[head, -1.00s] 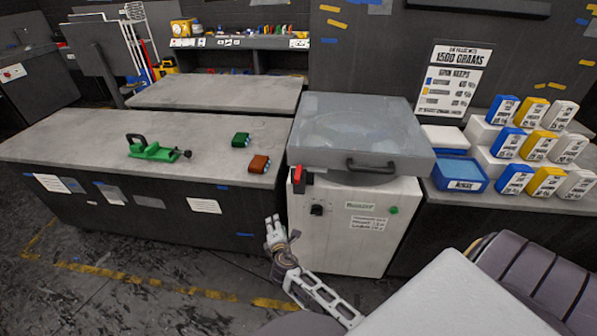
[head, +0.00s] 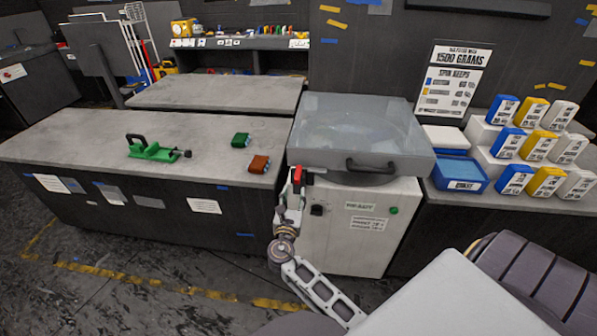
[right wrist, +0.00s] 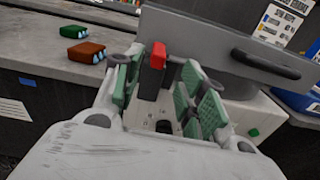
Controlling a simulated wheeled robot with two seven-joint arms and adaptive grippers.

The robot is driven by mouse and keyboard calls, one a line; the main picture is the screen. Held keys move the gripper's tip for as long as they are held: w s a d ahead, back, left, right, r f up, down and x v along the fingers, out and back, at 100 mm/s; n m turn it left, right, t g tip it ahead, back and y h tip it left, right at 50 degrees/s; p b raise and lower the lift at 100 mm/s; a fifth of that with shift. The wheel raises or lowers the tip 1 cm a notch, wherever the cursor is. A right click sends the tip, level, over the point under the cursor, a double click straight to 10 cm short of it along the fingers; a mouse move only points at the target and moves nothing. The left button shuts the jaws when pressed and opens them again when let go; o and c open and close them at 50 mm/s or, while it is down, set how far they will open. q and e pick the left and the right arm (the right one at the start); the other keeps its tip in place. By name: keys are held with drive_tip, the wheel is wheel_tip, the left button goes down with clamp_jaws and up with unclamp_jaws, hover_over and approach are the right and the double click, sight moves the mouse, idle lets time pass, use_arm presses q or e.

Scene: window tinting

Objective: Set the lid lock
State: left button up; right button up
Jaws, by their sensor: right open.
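The lid lock is a red-tipped lever (head: 301,177) at the front left corner of the white machine (head: 370,230), just under its closed grey lid (head: 345,125). My right gripper (head: 289,196) is raised at that corner, close to the lever. In the right wrist view, the red lever (right wrist: 158,56) and its dark mount show between the two green-padded fingers of my gripper (right wrist: 164,78). The fingers are spread, with visible space on both sides of the lever. Contact cannot be made out. My left gripper is not in view.
A black lid handle (head: 370,165) juts from the lid's front, right of the lever. The bench (head: 80,140) at left holds a green clamp (head: 152,149) and green and brown blocks. The floor before the bench is clear.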

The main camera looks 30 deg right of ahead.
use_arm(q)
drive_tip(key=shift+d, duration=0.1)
use_arm(e)
approach(299, 169)
drive_tip(key=x, duration=0.3)
drive_tip(key=shift+w+p, duration=0.15)
drive_tip(key=shift+p, duration=0.15)
drive_tip(key=x, duration=0.5)
drive_tip(key=shift+w+d+f, duration=0.1)
drive_tip(key=shift+w+d, duration=0.1)
drive_tip(key=shift+d, duration=0.05)
drive_tip(key=shift+w+d, duration=0.2)
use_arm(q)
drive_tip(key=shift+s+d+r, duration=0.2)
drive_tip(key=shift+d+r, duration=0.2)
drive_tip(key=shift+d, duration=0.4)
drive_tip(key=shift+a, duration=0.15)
